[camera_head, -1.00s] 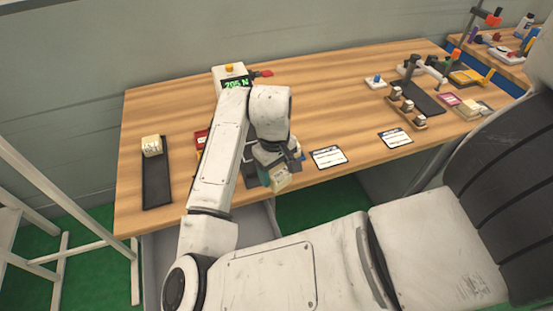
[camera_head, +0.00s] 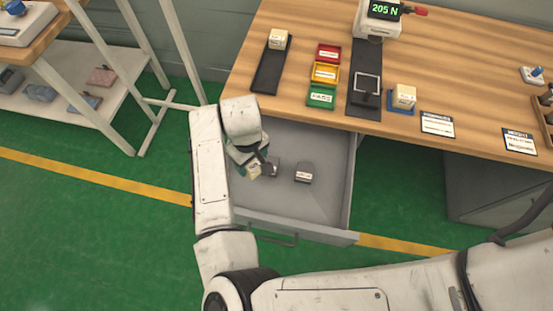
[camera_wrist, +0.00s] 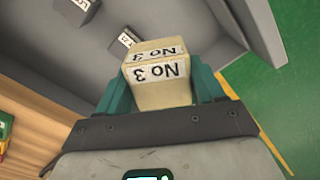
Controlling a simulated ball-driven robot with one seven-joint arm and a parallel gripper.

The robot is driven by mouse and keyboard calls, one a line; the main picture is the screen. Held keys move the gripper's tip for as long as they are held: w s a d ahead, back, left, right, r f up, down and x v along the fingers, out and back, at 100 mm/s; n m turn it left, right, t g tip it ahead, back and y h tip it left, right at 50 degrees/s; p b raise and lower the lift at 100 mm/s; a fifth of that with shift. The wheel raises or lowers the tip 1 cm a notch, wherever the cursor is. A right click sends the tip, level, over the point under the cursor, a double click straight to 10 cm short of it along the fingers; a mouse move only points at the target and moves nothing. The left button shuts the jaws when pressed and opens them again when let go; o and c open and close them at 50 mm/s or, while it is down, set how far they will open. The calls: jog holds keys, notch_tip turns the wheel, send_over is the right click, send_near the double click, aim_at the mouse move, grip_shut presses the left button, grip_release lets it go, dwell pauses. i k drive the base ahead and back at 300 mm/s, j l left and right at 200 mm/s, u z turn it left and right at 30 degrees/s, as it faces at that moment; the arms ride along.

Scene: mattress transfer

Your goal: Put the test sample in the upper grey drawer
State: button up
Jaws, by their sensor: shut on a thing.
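The test sample is a cream block labelled "No 3" (camera_wrist: 158,75), clamped between the teal fingers of my gripper (camera_wrist: 160,88) in the wrist view. In the head view my gripper (camera_head: 252,165) holds the block (camera_head: 254,171) over the left part of the open grey drawer (camera_head: 325,205). The block appears above the drawer floor; its exact height cannot be told. Two small dark grey labelled blocks are in the drawer, one (camera_head: 303,173) near its middle and one (camera_head: 270,167) beside my gripper, partly hidden by it.
The wooden table (camera_head: 460,85) stands above the drawer. It bears a dark tray with a cream block (camera_head: 278,39), red, yellow and green boxes (camera_head: 324,74), a force tester reading 205 N (camera_head: 380,18), and a cream block on a blue base (camera_head: 403,97). The drawer's right part is free.

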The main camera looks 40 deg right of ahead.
aim_at(282, 192)
jog(key=l+u, duration=0.2)
jog(key=u, duration=0.2)
jog(key=l+u, duration=0.2)
jog(key=u, duration=0.15)
jog(key=l+u, duration=0.15)
jog(key=u, duration=0.25)
jog(key=k+l, duration=0.1)
jog(key=l, duration=0.3)
jog(key=k+l, duration=0.1)
jog(key=l, duration=0.3)
jog(key=k+l, duration=0.1)
jog(key=l, duration=0.3)
jog(key=k+l, duration=0.1)
jog(key=l, duration=0.25)
